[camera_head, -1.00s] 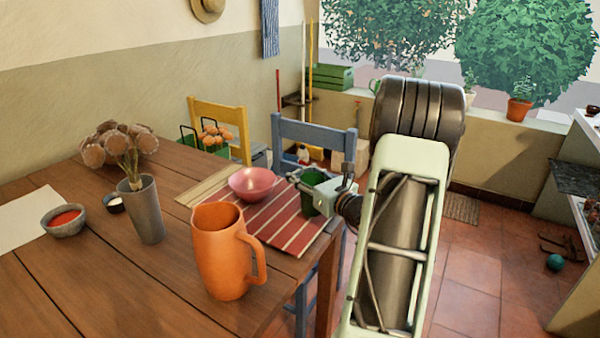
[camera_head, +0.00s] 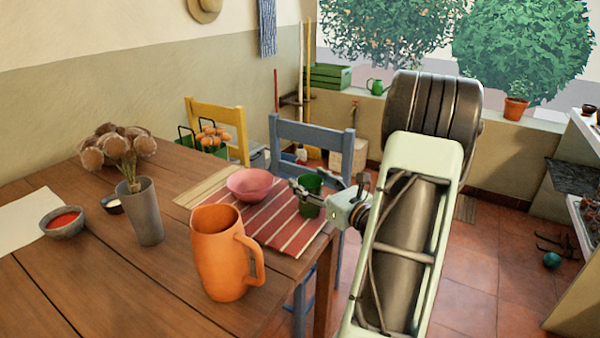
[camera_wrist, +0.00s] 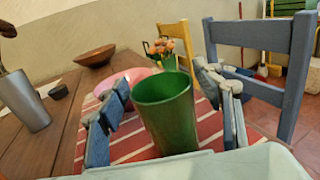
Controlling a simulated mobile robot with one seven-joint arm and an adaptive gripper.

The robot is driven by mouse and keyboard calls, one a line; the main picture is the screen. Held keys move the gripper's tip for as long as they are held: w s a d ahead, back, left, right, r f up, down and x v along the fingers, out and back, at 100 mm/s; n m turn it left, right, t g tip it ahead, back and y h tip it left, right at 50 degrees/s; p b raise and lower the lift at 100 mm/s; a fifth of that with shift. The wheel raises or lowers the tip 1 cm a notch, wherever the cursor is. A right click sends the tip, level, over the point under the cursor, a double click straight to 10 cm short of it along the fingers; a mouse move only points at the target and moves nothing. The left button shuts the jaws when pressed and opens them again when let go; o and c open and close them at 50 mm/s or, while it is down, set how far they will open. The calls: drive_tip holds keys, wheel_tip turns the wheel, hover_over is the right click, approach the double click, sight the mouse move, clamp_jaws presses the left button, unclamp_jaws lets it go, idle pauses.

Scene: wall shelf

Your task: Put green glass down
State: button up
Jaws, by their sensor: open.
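The green glass (camera_head: 311,192) stands upright on the red striped placemat (camera_head: 275,222), near the table's right edge. In the wrist view the green glass (camera_wrist: 165,112) is in the middle, between the two spread fingers. My gripper (camera_head: 318,190) is open, with a finger to either side of the glass; in the wrist view (camera_wrist: 165,105) gaps show between the glass and both fingers. The glass's lower front is partly hidden by my gripper in the head view.
A pink bowl (camera_head: 249,185) stands just left of the glass on the placemat. An orange jug (camera_head: 222,262) is nearer the front. A grey vase (camera_head: 145,212) with dried flowers stands further left. A blue chair (camera_head: 312,135) is close behind the table edge.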

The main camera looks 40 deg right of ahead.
drive_tip(key=s, duration=0.6)
drive_tip(key=shift+s+p, duration=0.3)
